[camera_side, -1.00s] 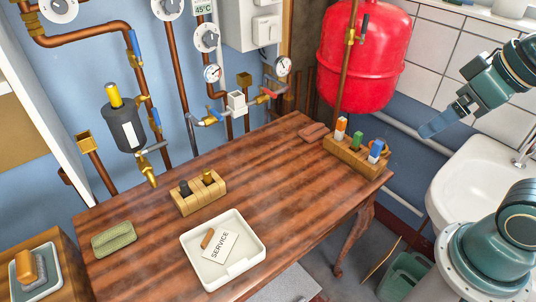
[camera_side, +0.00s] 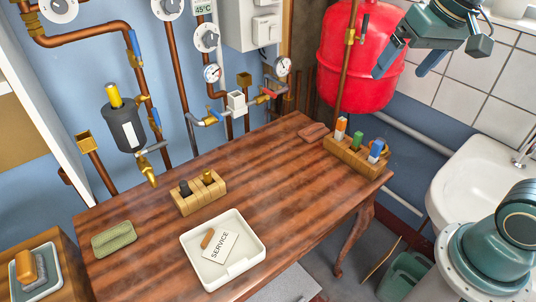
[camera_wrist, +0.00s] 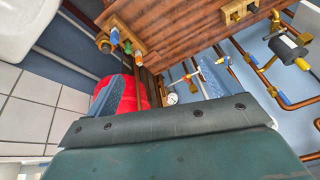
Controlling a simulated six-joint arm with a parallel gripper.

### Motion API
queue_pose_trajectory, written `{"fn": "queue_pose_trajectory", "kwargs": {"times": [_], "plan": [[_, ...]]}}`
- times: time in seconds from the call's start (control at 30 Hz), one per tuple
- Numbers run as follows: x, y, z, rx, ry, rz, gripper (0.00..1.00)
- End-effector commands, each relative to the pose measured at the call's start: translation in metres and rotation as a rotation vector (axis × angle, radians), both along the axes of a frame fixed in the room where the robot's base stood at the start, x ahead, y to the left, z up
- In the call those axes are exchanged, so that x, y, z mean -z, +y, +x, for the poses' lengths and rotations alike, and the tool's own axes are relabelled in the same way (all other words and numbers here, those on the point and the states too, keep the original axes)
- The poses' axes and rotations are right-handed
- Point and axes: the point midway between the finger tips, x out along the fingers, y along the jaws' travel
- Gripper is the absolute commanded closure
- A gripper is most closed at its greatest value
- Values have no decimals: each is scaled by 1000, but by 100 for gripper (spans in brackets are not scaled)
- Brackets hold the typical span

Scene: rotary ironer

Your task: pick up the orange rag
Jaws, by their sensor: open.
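An orange, soft-looking piece (camera_side: 26,265), which may be the orange rag, lies on a blue-grey tray (camera_side: 50,285) at the lower left, on a separate wooden surface. A flat reddish-brown folded piece (camera_side: 313,131) lies at the back right of the wooden table; I cannot tell which of these is the rag. My gripper (camera_side: 405,62) is open and empty, high at the upper right in front of the red tank, far from both pieces. In the wrist view its fingers (camera_wrist: 160,86) are spread apart with nothing between them. Neither piece is clear there.
Pipes and valves line the back wall. The red tank (camera_side: 345,75) is near my gripper.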

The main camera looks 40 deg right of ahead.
Motion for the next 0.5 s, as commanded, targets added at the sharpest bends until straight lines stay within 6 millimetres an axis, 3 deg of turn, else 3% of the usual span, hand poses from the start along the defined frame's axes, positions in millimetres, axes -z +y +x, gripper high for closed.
{"fn": "queue_pose_trajectory", "kwargs": {"times": [0.23, 0.5], "plan": [[-2, -14, 58, 159, 51, 52, 11], [10, -31, 119, 334, 101, 104, 11]]}}
